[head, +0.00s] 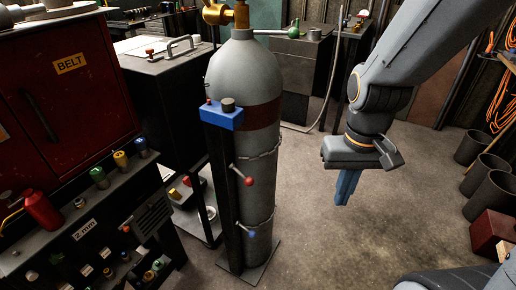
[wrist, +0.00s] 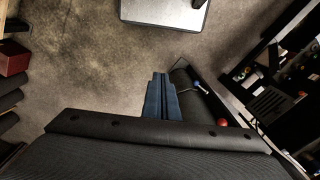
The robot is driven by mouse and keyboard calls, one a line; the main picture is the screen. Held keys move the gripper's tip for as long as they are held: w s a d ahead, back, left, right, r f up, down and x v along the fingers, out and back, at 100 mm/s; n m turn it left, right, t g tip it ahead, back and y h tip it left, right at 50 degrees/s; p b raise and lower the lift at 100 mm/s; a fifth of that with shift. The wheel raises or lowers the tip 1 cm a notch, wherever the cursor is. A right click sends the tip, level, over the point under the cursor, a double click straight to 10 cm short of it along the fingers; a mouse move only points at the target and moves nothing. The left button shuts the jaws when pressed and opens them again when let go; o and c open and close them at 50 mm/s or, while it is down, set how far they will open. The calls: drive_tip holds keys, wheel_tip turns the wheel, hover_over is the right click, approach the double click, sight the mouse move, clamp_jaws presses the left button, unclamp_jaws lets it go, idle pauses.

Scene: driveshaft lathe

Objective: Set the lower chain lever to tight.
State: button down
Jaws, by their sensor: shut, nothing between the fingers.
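A grey gas cylinder (head: 228,78) stands upright against a dark post (head: 225,205), with an upper and a lower chain around it. The lower chain lever (head: 253,234) has a blue knob and slants down to the right from the post. Its blue knob also shows in the wrist view (wrist: 197,85), right of my fingers. The upper chain lever (head: 249,181) has a red knob, which shows in the wrist view (wrist: 223,123) too. My gripper (head: 343,200) is shut and empty, pointing down, right of the cylinder and apart from both levers. Its blue fingers show in the wrist view (wrist: 161,78).
A blue block (head: 222,117) sits on the post top. A dark rack with bottles (head: 100,215) and a red cabinet (head: 65,80) stand left. Dark bins (head: 490,195) and a red box (head: 494,232) stand right. The floor between cylinder and bins is clear.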

drive_tip(key=w+a+f+n+g+y+b, duration=0.1)
drive_tip(key=w+a+f+y+b, duration=0.1)
drive_tip(key=w+a+f+b, duration=0.35)
drive_tip(key=w+a+f+n+y+b, duration=0.1)
drive_tip(key=w+a+f+b, duration=0.1)
drive_tip(key=w+f, duration=0.7)
drive_tip(key=w+a+f+n+g+y+b, duration=0.15)
drive_tip(key=w+a+f+b, duration=0.25)
drive_tip(key=f, duration=0.7)
drive_tip(key=b, duration=0.1)
approach(247, 230)
wheel_tip(247, 230, down, 5)
drive_tip(key=s+d, duration=0.2)
drive_tip(key=shift+a+f+t, duration=0.45)
drive_tip(key=shift+a+f, duration=0.05)
drive_tip(key=shift+f, duration=0.1)
drive_tip(key=f+b, duration=0.2)
drive_tip(key=b, duration=0.1)
drive_tip(key=shift+d, duration=0.1)
drive_tip(key=shift+r, duration=0.15)
